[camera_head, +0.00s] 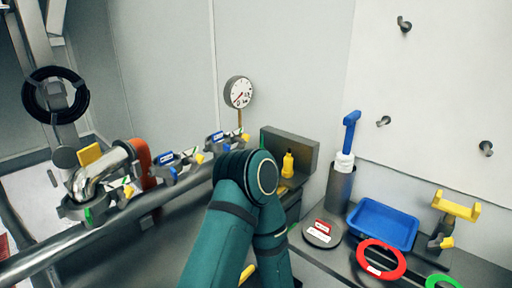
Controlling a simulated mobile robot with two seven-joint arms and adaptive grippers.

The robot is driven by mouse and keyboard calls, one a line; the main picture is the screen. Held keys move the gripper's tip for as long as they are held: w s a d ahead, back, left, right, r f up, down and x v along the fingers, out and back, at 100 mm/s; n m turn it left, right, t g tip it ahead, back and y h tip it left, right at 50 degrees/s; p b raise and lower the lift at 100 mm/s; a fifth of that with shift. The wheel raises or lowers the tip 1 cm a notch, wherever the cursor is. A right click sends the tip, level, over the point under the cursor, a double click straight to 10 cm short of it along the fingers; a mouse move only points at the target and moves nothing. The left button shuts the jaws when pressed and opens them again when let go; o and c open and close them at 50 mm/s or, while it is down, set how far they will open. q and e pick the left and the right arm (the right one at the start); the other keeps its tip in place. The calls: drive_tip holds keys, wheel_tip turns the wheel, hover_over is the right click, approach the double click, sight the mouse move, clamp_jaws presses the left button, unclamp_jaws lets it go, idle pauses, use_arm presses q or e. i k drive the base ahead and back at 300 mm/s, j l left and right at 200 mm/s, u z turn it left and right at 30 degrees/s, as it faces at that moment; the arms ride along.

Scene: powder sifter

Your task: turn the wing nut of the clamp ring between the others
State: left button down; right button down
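Three clamp assemblies with small blue, white, yellow and green parts stand in a row along a grey metal pipe (95,238). The middle clamp (176,165) has a blue part with a white label and a yellow tip. The left clamp (118,194) sits below a bent chrome pipe (98,174) with an orange collar. The right clamp (224,141) is near the gauge. Which small part is the wing nut is too small to tell. A teal arm of mine rises from the bottom centre and folds at its elbow, right of the clamps. Neither gripper is visible.
A dial gauge (239,92) stands behind the right clamp. A yellow bottle (288,163) stands by a grey block (300,150). On the right bench are a blue tray (401,223), a red ring (382,270), a green ring (441,281) and a metal cup (340,188) with a blue-handled tool.

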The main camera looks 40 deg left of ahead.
sight(196, 162)
drive_tip(key=k, duration=0.5)
drive_tip(key=k+u, duration=0.15)
drive_tip(key=u, duration=1.1)
drive_tip(key=l+u, duration=0.6)
drive_tip(key=i+l, duration=0.35)
